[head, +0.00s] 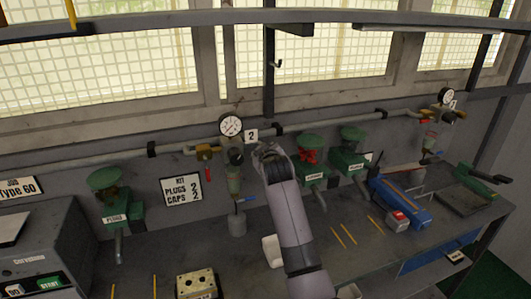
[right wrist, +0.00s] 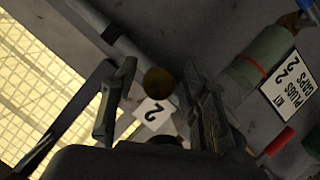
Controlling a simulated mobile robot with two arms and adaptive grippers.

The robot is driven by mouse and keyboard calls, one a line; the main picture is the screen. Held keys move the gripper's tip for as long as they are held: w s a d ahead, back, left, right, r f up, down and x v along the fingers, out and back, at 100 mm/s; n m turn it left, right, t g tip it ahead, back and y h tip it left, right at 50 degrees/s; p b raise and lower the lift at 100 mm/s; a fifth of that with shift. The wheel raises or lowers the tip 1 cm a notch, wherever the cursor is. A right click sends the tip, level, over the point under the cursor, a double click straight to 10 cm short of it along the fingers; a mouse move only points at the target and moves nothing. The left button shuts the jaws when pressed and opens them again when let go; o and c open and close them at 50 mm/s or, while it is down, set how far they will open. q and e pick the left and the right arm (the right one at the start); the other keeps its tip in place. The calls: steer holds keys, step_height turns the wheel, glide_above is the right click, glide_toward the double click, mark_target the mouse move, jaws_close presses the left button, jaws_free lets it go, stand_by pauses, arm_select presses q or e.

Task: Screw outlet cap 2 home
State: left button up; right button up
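The number 2 tag (head: 251,136) hangs on the wall pipe, just right of a round gauge (head: 230,126). My right gripper (head: 265,150) is up against this station, and in the head view it hides what lies behind it. In the right wrist view its two fingers (right wrist: 160,105) stand apart. A round brown end (right wrist: 158,80) shows between and beyond them, beside the number 2 tag (right wrist: 155,112). It may be outlet cap 2, but I cannot be sure. I see no finger touching it. My left gripper is not in view.
A green filter bowl (head: 233,180) hangs below the gauge. A kit sign (head: 182,190) reads plugs 2, caps 2.

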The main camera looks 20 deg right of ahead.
steer(key=shift+r, duration=0.1)
steer(key=v, duration=1.2)
steer(key=shift+a, duration=0.1)
